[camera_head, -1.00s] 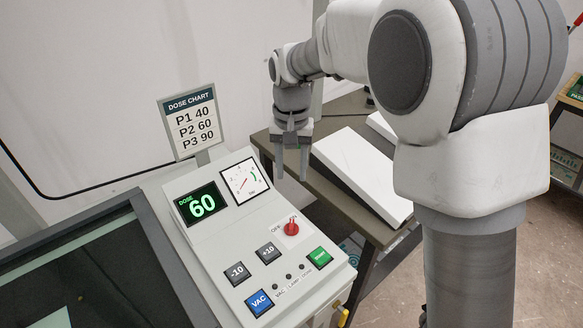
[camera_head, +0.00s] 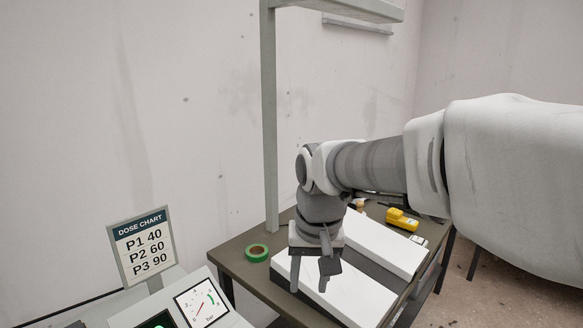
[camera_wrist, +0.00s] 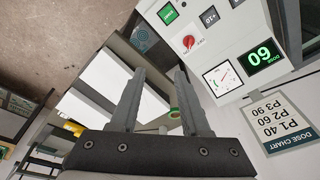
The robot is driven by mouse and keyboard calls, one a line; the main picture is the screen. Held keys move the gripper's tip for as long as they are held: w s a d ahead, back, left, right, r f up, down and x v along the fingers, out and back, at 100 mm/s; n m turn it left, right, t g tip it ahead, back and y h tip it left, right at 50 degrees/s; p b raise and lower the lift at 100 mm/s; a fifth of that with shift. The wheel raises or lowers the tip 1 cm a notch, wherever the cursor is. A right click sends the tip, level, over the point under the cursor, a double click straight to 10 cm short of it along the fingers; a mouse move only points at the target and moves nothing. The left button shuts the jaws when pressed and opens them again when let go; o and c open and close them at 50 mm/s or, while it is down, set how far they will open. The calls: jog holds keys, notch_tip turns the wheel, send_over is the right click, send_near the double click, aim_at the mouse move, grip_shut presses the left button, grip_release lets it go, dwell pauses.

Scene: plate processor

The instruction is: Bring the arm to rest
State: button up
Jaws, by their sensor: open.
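My gripper (camera_head: 309,283) hangs fingers down over the near white panel (camera_head: 352,300) on the dark table, at the centre of the head view. In the wrist view my gripper (camera_wrist: 157,78) shows its two fingers spread apart with nothing between them. My arm stretches in from the right of the head view and bends down at the wrist. Whether the fingertips touch the white panel cannot be told.
The control panel with its gauge (camera_head: 201,303) and dose chart (camera_head: 142,246) stands at lower left. The table (camera_head: 232,257) holds green tape (camera_head: 257,253), a second white panel (camera_head: 385,243) and a yellow device (camera_head: 402,219). A grey post (camera_head: 269,120) rises behind the table.

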jog(key=s+d+t, duration=0.1)
jog(key=s+d, duration=0.4)
jog(key=s, duration=0.2)
jog(key=s+d+r+t, duration=0.1)
jog(key=s+d+t, duration=0.1)
jog(key=s+d, duration=0.3)
jog(key=s, duration=0.3)
jog(key=shift+d+t+h, duration=0.3)
jog(key=shift+d, duration=0.1)
